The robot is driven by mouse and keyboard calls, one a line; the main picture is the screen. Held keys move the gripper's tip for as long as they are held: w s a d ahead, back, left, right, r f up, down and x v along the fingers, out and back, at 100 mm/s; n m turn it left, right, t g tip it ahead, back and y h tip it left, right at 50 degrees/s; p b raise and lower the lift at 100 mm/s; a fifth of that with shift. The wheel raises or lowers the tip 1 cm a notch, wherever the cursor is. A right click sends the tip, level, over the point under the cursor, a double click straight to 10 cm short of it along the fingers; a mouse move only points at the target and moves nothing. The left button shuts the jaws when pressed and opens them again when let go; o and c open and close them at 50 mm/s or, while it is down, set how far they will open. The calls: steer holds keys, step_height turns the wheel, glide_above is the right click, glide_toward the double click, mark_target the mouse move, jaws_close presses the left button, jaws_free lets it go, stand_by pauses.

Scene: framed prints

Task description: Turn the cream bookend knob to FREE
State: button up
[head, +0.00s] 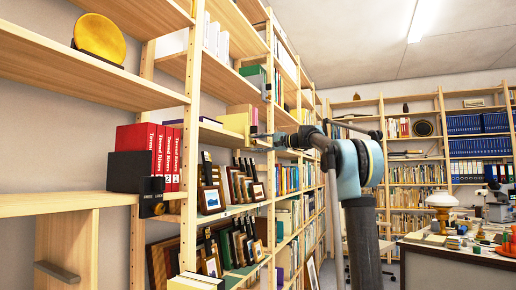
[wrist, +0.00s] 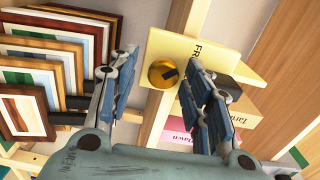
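The cream bookend (wrist: 215,58) shows in the wrist view with the letters "FR" on its face; the rest of the word is hidden by my finger. Its round brass knob (wrist: 160,73) has a dark pointer mark toward the upper right. My gripper (wrist: 158,66) is open, with one finger on each side of the knob; gaps show between knob and fingers, though depth is hard to judge. In the head view the cream bookend (head: 236,122) is on a middle shelf, and my gripper (head: 262,139) is at its right.
Framed prints (wrist: 60,65) stand close to the left finger. A black bookend (head: 130,172) with red books (head: 160,146) stands on a nearer shelf. A wooden upright (wrist: 185,25) runs behind the cream bookend.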

steer(key=shift+d, duration=0.1)
steer(key=v, duration=1.1)
steer(key=shift+d, duration=0.4)
steer(key=shift+s, duration=0.1)
